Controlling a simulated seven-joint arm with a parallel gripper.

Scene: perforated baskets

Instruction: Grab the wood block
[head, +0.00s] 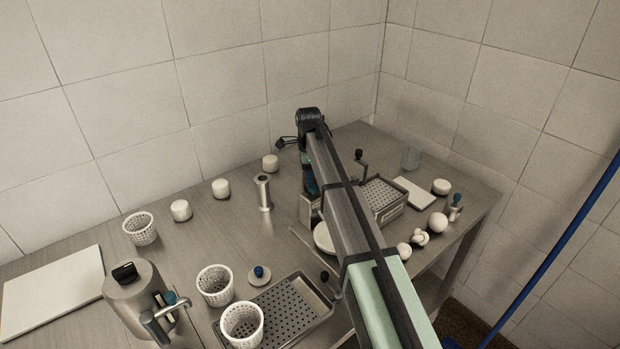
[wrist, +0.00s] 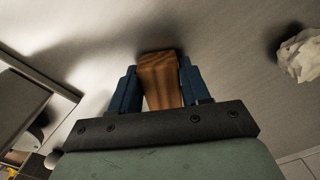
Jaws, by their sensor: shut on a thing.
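The wood block (wrist: 160,75) is brown with a visible grain and shows in the wrist view between the two blue fingers. My gripper (wrist: 153,88) is shut on it, with a finger against each side. The block's far end is close to the grey metal table surface; I cannot tell whether it touches. In the head view my arm hides the block and most of the gripper.
White perforated baskets (head: 141,229) stand on the left and front of the table. A perforated tray (head: 285,312) lies at the front, another (head: 384,197) right of my arm. A metal cylinder (head: 263,192) stands left of my arm. A crumpled pale object (wrist: 300,55) lies right in the wrist view.

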